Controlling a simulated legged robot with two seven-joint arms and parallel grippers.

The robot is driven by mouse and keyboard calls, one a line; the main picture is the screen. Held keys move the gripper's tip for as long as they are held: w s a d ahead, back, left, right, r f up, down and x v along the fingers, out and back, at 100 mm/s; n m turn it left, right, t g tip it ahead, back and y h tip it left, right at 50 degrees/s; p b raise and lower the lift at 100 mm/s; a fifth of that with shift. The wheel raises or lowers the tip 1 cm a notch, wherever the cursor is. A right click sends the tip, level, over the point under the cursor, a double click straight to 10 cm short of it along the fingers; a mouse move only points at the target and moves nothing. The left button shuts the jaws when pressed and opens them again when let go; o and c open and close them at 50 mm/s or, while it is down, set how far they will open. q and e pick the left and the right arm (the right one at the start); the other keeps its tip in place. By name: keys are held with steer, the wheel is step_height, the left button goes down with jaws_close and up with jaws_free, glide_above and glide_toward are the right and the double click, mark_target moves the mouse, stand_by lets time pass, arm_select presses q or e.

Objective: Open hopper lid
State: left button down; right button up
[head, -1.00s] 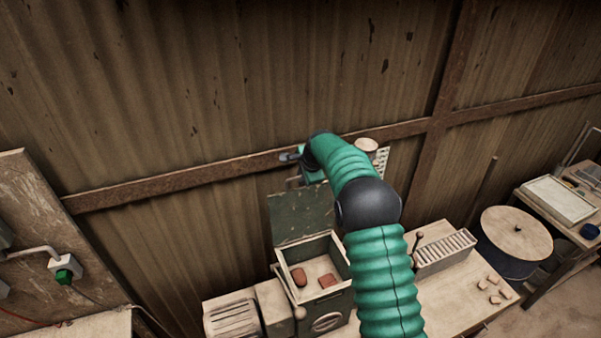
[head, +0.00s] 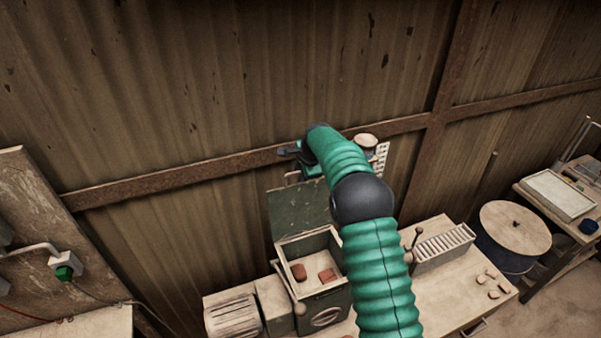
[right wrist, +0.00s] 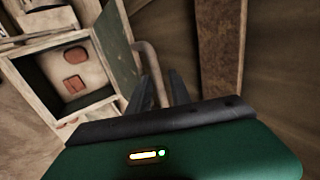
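The hopper (head: 341,270) is a pale-rimmed box on the bench with two reddish lumps inside. Its dark green lid (head: 298,210) stands up at the back edge, so the hopper mouth is open. The right wrist view also shows the hopper (right wrist: 28,92) and the lid (right wrist: 118,45). A bent grey handle (right wrist: 148,58) shows beside the lid there. My right gripper (head: 286,150) is above the lid in the head view. Its fingers (right wrist: 162,85) look apart, with the handle between them in the picture; contact cannot be told. My left gripper is not in view.
A corrugated wall with a rusty rail (head: 190,178) stands close behind. A slatted rack (head: 443,247) and small tan pieces lie right of my arm. A round drum (head: 515,228) stands farther right. A green knob (head: 64,273) is on the left board.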

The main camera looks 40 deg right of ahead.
steer(key=shift+s+r+b, duration=0.3)
steer(key=shift+s+b, duration=0.05)
steer(key=shift+b, duration=0.2)
steer(key=b+v, duration=0.5)
steer(key=v, duration=1)
steer(key=shift+r+b, duration=0.4)
steer(key=shift+f, duration=0.1)
